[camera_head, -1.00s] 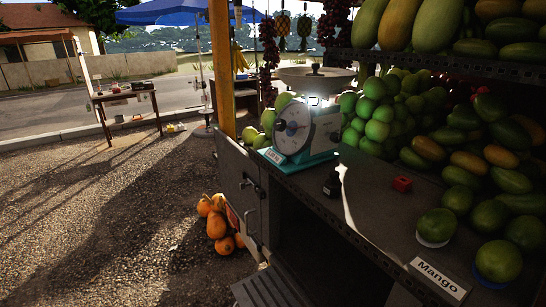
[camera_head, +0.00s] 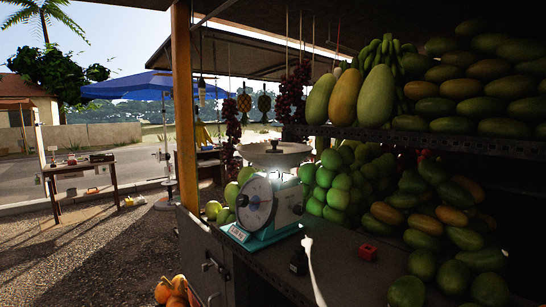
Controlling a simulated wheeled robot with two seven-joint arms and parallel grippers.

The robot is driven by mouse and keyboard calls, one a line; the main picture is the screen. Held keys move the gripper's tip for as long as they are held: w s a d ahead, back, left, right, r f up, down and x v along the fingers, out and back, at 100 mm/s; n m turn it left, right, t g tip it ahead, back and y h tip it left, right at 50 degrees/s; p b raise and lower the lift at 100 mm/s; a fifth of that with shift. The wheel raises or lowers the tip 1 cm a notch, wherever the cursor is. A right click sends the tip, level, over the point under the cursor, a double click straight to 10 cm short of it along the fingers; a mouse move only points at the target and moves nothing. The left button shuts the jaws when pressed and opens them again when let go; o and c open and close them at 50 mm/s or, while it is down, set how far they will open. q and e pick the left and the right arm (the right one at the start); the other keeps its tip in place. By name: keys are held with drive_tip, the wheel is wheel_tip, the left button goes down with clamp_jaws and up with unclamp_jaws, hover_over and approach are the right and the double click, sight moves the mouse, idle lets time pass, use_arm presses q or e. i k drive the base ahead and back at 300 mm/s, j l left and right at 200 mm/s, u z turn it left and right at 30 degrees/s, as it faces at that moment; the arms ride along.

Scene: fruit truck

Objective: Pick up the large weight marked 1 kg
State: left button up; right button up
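A small black object, which looks like a weight (camera_head: 298,263), stands on the dark counter just right of the scale's front. Any marking on it is too small to read. A white and teal dial scale (camera_head: 268,208) stands at the counter's left end. Its round metal pan (camera_head: 272,158) has a small dark object (camera_head: 275,145) on it, perhaps another weight; I cannot tell its size or marking. Neither of my grippers is in view.
A small red block (camera_head: 368,252) lies on the counter right of the black weight. Green fruit (camera_head: 335,180) is piled behind the scale, and more fruit fills the right. A shelf (camera_head: 420,142) overhangs the counter. An orange post (camera_head: 185,110) stands left of the scale.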

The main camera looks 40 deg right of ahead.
sight(274, 142)
drive_tip(key=i+j+z, duration=0.2)
drive_tip(key=z, duration=0.2)
drive_tip(key=i+j+z, duration=0.35)
drive_tip(key=j+z, duration=0.2)
drive_tip(key=z, duration=0.2)
drive_tip(key=i+j+z, duration=0.15)
drive_tip(key=j+z, duration=0.2)
